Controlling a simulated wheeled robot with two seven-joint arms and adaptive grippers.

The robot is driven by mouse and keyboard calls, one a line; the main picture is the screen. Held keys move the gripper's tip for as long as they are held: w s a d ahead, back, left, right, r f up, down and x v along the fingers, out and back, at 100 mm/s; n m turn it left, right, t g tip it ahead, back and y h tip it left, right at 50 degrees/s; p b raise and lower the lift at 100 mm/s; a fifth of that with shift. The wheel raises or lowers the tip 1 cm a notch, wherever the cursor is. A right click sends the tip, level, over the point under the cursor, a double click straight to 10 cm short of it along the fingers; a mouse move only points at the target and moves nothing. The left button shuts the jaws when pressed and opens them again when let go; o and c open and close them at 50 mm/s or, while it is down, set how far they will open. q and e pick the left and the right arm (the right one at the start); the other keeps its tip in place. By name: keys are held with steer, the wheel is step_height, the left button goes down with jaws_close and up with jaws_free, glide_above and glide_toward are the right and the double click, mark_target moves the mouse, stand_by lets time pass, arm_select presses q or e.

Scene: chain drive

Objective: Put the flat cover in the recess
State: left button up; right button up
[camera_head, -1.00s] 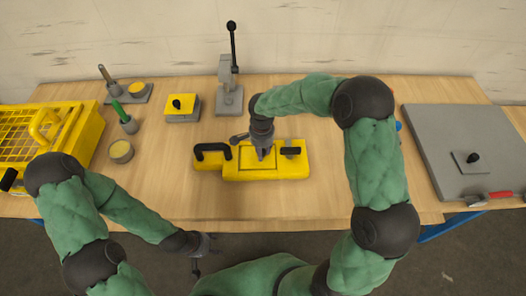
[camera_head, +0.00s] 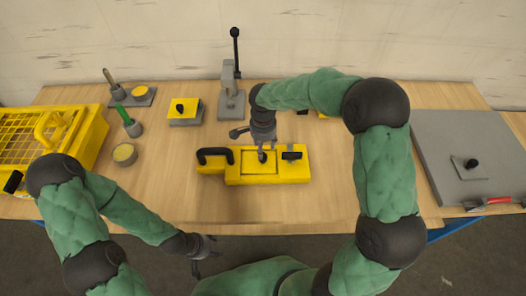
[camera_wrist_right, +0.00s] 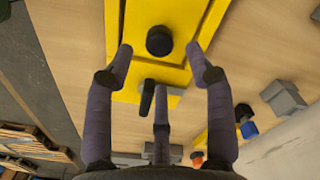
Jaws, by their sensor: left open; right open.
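The flat cover (camera_head: 250,166), a yellow plate with a black knob (camera_head: 262,157), lies in the outlined rectangular recess of the yellow housing (camera_head: 300,175). It looks about level with the housing top; I cannot tell whether it is fully seated. The knob also shows in the right wrist view (camera_wrist_right: 159,40). My right gripper (camera_head: 262,144) is open and empty just above the knob; its spread fingers (camera_wrist_right: 160,72) show apart from the knob in the wrist view. My left gripper (camera_head: 206,250) is open and empty in front of the table's front edge.
The housing has a black handle (camera_head: 215,153) and a black clamp bar (camera_head: 291,155). Behind stand a grey lever press (camera_head: 231,95) and a grey block with a knobbed yellow plate (camera_head: 184,108). A yellow crate (camera_head: 85,140) is left, a grey panel (camera_head: 450,140) right.

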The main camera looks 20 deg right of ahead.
step_height(320, 180, up, 6)
steer(key=p, duration=0.1)
stand_by(0.4)
